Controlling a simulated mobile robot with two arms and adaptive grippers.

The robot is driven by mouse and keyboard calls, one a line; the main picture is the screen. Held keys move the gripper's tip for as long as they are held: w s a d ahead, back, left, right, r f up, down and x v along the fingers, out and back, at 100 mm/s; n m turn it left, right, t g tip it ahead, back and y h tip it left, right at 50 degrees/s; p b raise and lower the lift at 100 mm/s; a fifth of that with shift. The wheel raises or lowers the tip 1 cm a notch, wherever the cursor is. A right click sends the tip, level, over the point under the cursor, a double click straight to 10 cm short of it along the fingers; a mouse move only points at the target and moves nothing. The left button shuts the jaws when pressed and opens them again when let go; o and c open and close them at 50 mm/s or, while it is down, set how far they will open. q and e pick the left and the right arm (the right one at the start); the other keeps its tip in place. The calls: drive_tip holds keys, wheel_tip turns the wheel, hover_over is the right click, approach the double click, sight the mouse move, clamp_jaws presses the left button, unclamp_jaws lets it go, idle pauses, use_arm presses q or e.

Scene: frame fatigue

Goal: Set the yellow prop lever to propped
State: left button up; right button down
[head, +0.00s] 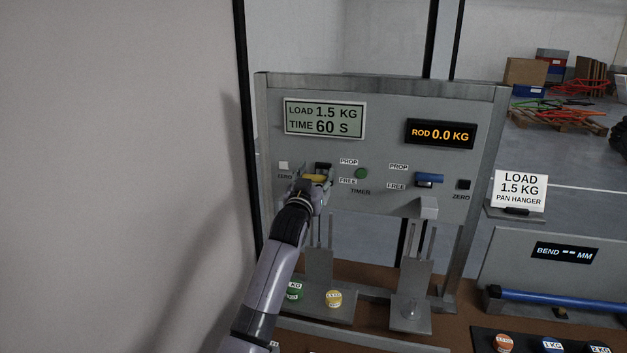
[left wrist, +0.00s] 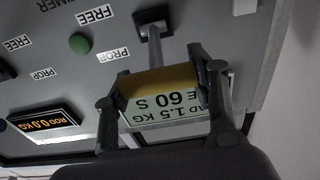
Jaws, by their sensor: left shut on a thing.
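The yellow prop lever (head: 315,179) is on the left side of the grey panel, beside a PROP label (head: 349,162) and a FREE label (head: 348,181). My left gripper (head: 314,182) is shut on its handle and partly covers it. In the left wrist view, which is upside down, the yellow handle (left wrist: 160,80) lies across between the two fingers (left wrist: 161,88). Its grey stem runs to a dark mount (left wrist: 153,20) on the panel. I cannot tell surely which label the lever stands at. My right gripper is not in view.
A blue lever (head: 429,178) with its own labels is further right on the panel. A green timer button (head: 361,173) and a white zero button (head: 284,165) flank the yellow lever. A load display (head: 325,118) is above. Coloured weights (head: 334,298) stand below.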

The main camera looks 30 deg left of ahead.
sight(317, 174)
use_arm(q)
drive_tip(key=shift+w+a+r+p, duration=0.1)
drive_tip(key=shift+r+p, duration=0.3)
drive_tip(key=shift+r, duration=0.55)
drive_tip(key=shift+w+r+p, duration=0.2)
drive_tip(key=shift+r+p, duration=0.2)
drive_tip(key=shift+p, duration=0.3)
drive_tip(key=shift+w+a+r+g+p, duration=0.1)
drive_tip(key=shift+w+r+g+p, duration=0.15)
drive_tip(key=shift+p, duration=0.45)
drive_tip(key=shift+w+r+g+p, duration=0.1)
drive_tip(key=shift+g+p, duration=0.25)
drive_tip(key=shift+p, duration=0.1)
drive_tip(key=o, duration=1.7)
drive_tip(key=shift+f, duration=0.3)
drive_tip(key=shift+f+h, duration=0.15)
drive_tip(key=shift+h, duration=0.15)
